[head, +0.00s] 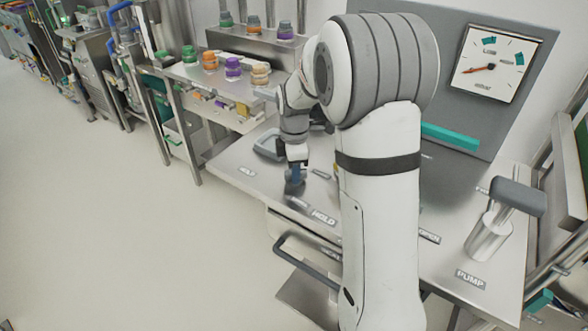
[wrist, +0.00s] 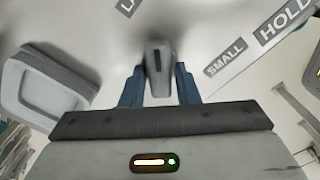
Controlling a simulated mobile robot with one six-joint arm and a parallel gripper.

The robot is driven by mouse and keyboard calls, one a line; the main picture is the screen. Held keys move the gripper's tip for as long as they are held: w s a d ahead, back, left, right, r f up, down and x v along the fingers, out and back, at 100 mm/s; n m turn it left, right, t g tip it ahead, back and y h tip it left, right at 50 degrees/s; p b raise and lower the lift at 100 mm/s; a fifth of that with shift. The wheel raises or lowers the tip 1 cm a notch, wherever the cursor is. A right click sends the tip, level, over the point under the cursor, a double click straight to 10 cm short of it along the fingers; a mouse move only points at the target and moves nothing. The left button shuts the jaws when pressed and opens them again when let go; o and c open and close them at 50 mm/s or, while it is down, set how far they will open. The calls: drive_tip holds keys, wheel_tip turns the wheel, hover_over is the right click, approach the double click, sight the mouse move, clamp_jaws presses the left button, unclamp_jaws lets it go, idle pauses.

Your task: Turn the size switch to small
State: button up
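The size switch is a grey knob (wrist: 157,75) with a dark line on top, standing on the steel worktop in the wrist view. Its line runs up the picture, between the partly cut-off "LA" label (wrist: 128,6) at upper left and the "SMALL" label (wrist: 224,57) at right, and not at "SMALL". In the head view my gripper (head: 295,176) points down at the worktop, and the switch is hidden or too small to make out.
A grey loop handle (wrist: 45,88) lies to the left of the gripper in the wrist view. The "HOLD" label (wrist: 286,20) is at upper right. In the head view a pump lever (head: 517,196) and a dial gauge (head: 490,65) stand to the right. A drawer handle (head: 306,262) juts out in front.

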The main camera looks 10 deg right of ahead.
clamp_jaws()
drive_tip(key=m, duration=0.7)
drive_tip(key=shift+m+p, duration=0.3)
drive_tip(key=shift+p, duration=0.05)
drive_tip(key=m, duration=1)
drive_tip(key=shift+m, duration=0.3)
idle(0.4)
